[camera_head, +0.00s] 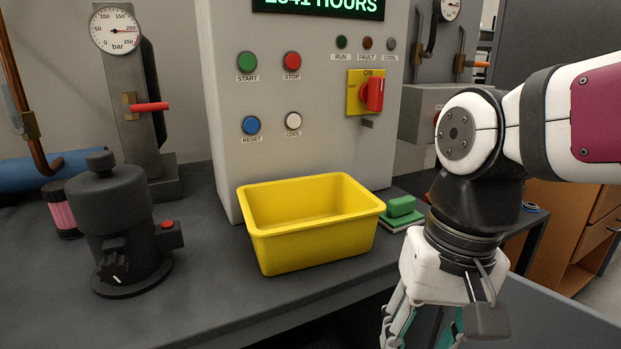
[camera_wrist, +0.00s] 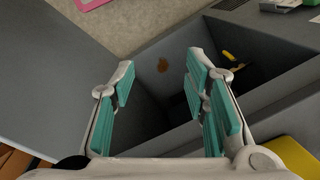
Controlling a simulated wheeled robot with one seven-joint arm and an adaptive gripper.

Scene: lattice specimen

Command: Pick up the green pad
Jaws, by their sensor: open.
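A little green at the top right corner of the wrist view may be another item; I cannot tell.
The yellow bin (camera_head: 310,240) stands on the dark bench (camera_head: 210,310) before a grey control panel (camera_head: 270,100). A black valve-like device (camera_head: 118,235) is at left. Below my fingers in the wrist view is an open grey compartment (camera_wrist: 160,100) with a yellow-handled item (camera_wrist: 232,57).

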